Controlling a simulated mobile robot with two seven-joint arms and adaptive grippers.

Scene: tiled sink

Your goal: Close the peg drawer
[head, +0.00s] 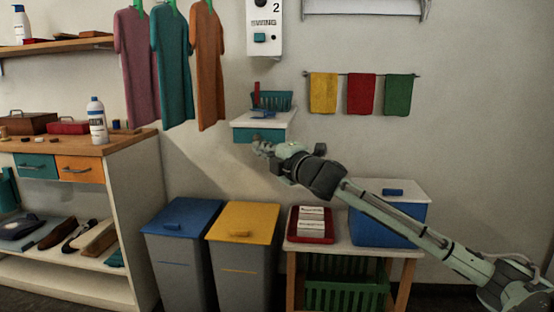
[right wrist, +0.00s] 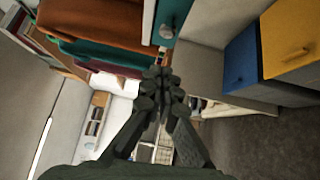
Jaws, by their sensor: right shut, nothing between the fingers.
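The peg drawer (head: 248,134) has a teal front and sits under a small white wall shelf (head: 280,118). In the right wrist view its teal front (right wrist: 182,22) shows at the top with a round grey knob (right wrist: 168,31). How far out the drawer stands is hard to tell. My right gripper (head: 258,147) is shut and empty, just below and in front of the drawer front in the head view. Its closed fingertips (right wrist: 161,74) point towards the drawer in the right wrist view, apart from the knob. My left gripper is not in view.
A teal basket (head: 284,100) stands on the shelf. Hanging shirts (head: 171,70) are close on the left. Below are a blue-lidded bin (head: 182,218), a yellow-lidded bin (head: 243,222) and a low table (head: 345,248) with a blue box (head: 385,225).

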